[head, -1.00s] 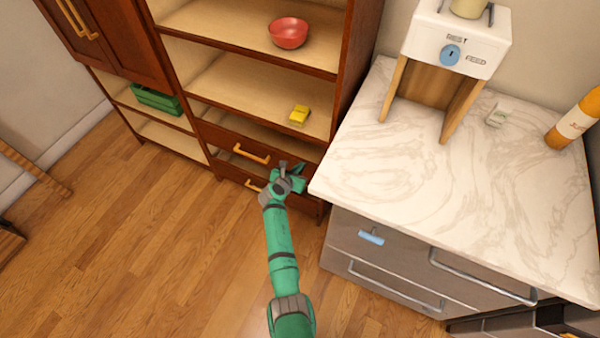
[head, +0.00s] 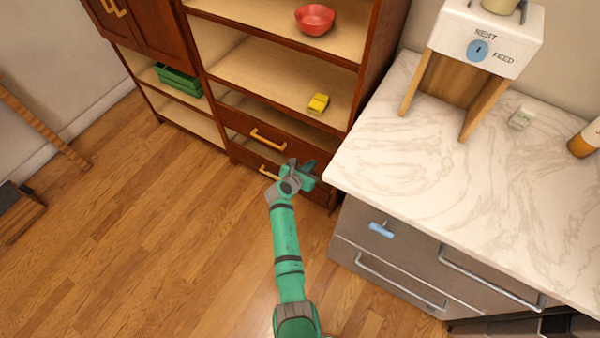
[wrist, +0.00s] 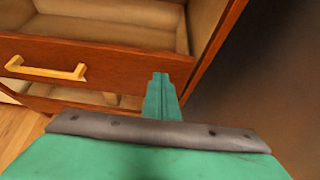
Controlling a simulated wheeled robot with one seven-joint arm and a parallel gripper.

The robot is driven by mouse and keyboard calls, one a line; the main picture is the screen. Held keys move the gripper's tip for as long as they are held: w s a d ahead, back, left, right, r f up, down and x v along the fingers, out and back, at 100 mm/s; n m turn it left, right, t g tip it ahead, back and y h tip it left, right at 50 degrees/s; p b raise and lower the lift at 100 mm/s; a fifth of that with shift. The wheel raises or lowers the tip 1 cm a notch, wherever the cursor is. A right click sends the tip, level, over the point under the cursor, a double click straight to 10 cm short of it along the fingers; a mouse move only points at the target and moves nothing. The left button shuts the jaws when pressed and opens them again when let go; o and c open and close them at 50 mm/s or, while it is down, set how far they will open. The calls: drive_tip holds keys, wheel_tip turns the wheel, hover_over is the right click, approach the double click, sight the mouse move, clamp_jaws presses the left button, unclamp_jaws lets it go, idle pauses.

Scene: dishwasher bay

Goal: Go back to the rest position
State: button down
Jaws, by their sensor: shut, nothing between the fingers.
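My gripper (head: 308,172) is in the middle of the head view, in front of the wooden cabinet's lower drawers and left of the counter corner. In the wrist view its green fingers (wrist: 161,98) are together with nothing between them. The upper drawer (head: 285,140) has an orange-yellow handle and stands partly open at the top. That drawer front (wrist: 120,60) also shows in the wrist view, just beyond the fingers. My gripper's contact with the cabinet cannot be seen.
A marble counter (head: 400,165) is to the right, with a white dispenser (head: 490,40) on wooden legs and a bottle (head: 584,142).

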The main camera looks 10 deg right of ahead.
drive_tip(key=w+a+v, duration=0.1)
drive_tip(key=v, duration=0.7)
drive_tip(key=s+a+f+m+t+y, duration=0.15)
drive_tip(key=s+a+m+y, duration=0.35)
drive_tip(key=s, duration=0.7)
drive_tip(key=s+a+f+m+t+y, duration=0.15)
drive_tip(key=s+a+m, duration=0.35)
drive_tip(key=s, duration=0.8)
drive_tip(key=s+r+m+t+y, duration=0.1)
drive_tip(key=s+r+m+t, duration=0.2)
drive_tip(key=s+r+m, duration=1.5)
wheel_tip(320, 180, up, 5)
drive_tip(key=shift+s+a, duration=0.3)
drive_tip(key=shift+s, duration=0.95)
